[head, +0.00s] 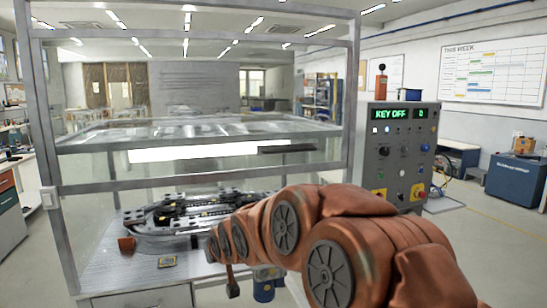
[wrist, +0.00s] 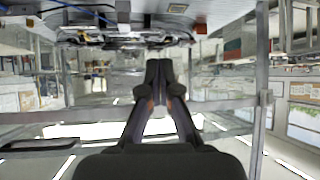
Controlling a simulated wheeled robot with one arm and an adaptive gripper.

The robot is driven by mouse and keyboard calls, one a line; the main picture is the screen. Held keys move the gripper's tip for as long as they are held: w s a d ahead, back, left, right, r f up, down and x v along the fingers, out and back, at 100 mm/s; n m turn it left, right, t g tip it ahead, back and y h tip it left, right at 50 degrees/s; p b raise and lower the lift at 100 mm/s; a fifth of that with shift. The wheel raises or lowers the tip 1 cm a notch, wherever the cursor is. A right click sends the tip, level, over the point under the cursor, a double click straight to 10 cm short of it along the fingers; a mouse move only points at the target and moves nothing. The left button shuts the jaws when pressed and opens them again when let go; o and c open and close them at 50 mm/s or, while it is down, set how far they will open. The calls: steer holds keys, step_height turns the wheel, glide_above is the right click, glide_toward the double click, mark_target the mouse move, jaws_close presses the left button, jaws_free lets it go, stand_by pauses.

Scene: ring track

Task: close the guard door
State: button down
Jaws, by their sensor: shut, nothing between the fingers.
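The guard door (head: 95,166) is a clear panel in a metal frame on the front of the enclosure. It appears raised, with an open gap under its lower edge. Its dark bar handle (head: 287,148) is at the right of the panel; it also shows upside down at the lower left of the wrist view (wrist: 40,143). My gripper (wrist: 158,65) is shut and empty in the wrist view, with its fingers pointing toward the ring track (head: 180,213). It is apart from the handle, which lies to one side. In the head view my arm hides the fingers.
A control box (head: 400,150) reading "KEY OFF" stands at the right of the enclosure. Metal posts (head: 45,150) frame the opening. A small brown block (head: 127,245) and a yellowish part (head: 167,262) lie on the bench in front of the track.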

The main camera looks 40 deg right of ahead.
steer(key=w+d+r+t+h+b, duration=0.1)
steer(key=w+d+r+t, duration=0.25)
steer(key=w+d, duration=0.3)
steer(key=m+t+h+b, duration=0.2)
steer(key=t+h+b, duration=0.1)
steer(key=t+h, duration=0.4)
glide_toward(274, 139)
steer(key=s+a+t, duration=0.1)
steer(key=s+a, duration=0.3)
steer(key=s, duration=0.1)
steer(key=w+d+r+p, duration=0.1)
steer(key=w+d+p, duration=0.2)
steer(key=w, duration=0.5)
steer(key=shift+w+d+r+y, duration=0.3)
steer(key=shift+w+d, duration=0.05)
steer(key=shift+d, duration=0.05)
step_height(274, 139, down, 38)
steer(key=b, duration=1.5)
